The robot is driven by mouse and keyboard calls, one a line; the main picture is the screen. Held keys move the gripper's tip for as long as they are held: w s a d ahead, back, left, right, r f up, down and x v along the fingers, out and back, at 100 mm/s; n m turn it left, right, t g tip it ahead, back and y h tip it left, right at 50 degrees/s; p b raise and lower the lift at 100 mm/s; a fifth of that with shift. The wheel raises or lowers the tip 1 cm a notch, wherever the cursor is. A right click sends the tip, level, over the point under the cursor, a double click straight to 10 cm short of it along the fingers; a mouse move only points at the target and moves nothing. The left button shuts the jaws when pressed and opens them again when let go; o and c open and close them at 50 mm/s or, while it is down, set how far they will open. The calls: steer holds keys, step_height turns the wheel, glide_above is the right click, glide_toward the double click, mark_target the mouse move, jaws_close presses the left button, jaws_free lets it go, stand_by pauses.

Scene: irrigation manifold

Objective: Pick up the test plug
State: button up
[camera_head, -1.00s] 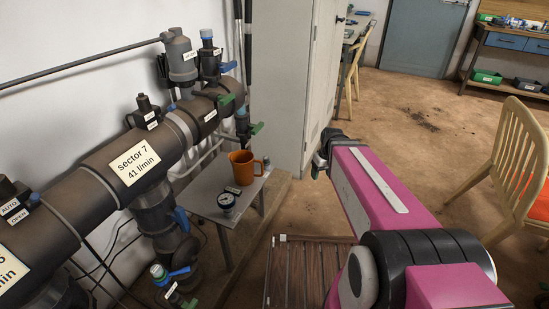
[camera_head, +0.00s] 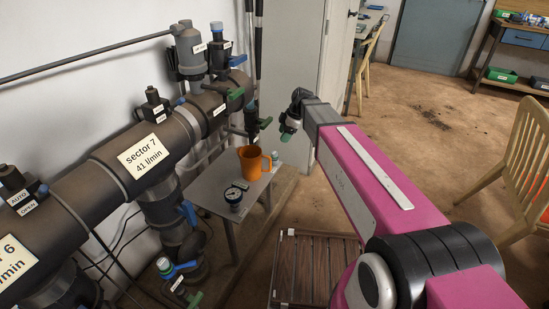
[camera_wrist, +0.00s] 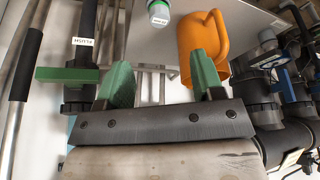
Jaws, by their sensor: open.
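What looks like the test plug is a small pale piece with a grey-green cap and a white label (camera_head: 276,161), on the small grey table (camera_head: 212,187) just right of the orange jug (camera_head: 251,165). In the wrist view the plug (camera_wrist: 159,12) is cut off by the top edge, beyond and between my fingertips, with the jug (camera_wrist: 207,42) to its right. My gripper (camera_head: 290,127) has green fingers and is open and empty, above and slightly right of the plug, apart from it. The open fingers also show in the wrist view (camera_wrist: 160,72).
The thick pipe manifold (camera_head: 140,155) with valves runs along the left wall. A tall grey cabinet (camera_head: 290,60) stands behind the table. A slatted wooden platform (camera_head: 310,268) lies on the floor below my arm.

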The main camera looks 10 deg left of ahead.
mark_target(275, 153)
steer(key=x, duration=1)
steer(key=shift+a+f, duration=0.15)
steer(key=shift+f, duration=0.25)
steer(key=c, duration=1)
